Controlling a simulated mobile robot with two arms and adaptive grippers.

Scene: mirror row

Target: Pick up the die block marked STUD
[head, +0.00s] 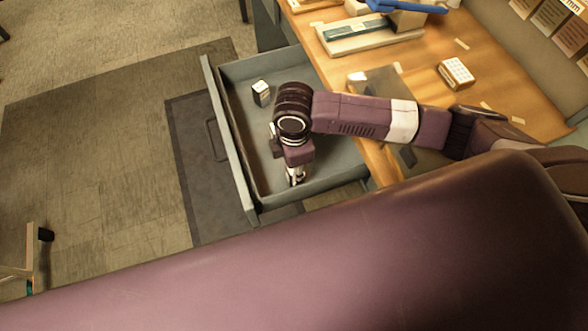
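A small block (261,92) with a pale top and a darker side sits in the open grey drawer (232,137), near its far end. Its marking is too small to read, so I cannot tell whether it is the STUD die block. My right gripper (295,176) hangs down over the near part of the drawer, apart from this block. Its fingertips are small and partly hidden by the wrist, so I cannot tell whether it is open or holds anything. My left gripper is out of view.
The drawer's walls stand around my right gripper. The wooden desk (430,55) lies to the right, with a pale dotted box (456,73) and a flat tray-like item (368,36) on it. A large purple part of my own body covers the lower foreground. Open floor lies left.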

